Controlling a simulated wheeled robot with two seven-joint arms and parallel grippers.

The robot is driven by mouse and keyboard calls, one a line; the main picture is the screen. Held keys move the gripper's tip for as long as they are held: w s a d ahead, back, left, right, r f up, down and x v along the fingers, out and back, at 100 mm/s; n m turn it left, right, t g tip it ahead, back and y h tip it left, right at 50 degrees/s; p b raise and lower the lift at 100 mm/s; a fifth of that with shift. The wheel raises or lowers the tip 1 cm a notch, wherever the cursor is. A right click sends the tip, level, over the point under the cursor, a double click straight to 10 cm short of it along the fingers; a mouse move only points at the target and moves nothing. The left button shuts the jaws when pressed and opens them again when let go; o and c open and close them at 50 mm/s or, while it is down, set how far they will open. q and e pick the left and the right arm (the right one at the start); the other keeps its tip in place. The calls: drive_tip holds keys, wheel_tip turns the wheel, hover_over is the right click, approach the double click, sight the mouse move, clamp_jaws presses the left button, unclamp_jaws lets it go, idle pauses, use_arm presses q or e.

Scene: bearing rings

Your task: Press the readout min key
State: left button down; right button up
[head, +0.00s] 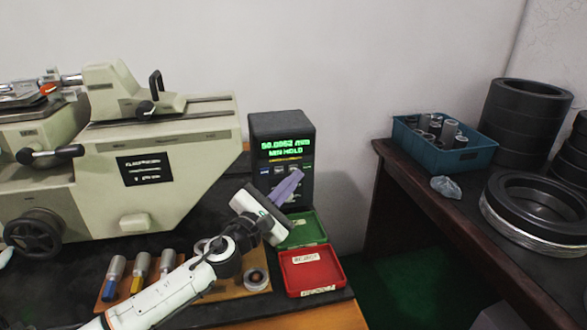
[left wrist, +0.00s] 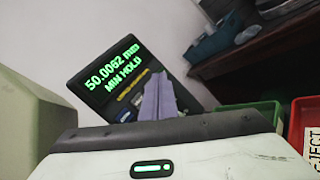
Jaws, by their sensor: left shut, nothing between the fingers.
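In the left wrist view the fingers (left wrist: 156,80) cover the right part of the key row. Whether the tips touch a key, I cannot tell. My right gripper is not in view.
A green tray (head: 307,227) and a red tray (head: 311,271) lie just below the gripper. A side table at right holds a blue crate (head: 446,150) and black rings (head: 540,205).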

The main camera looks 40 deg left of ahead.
use_arm(q)
drive_tip(key=shift+d, duration=0.1)
drive_tip(key=shift+s+d+p, duration=0.65)
drive_tip(key=shift+s+d, duration=0.95)
drive_tip(key=shift+d, duration=0.2)
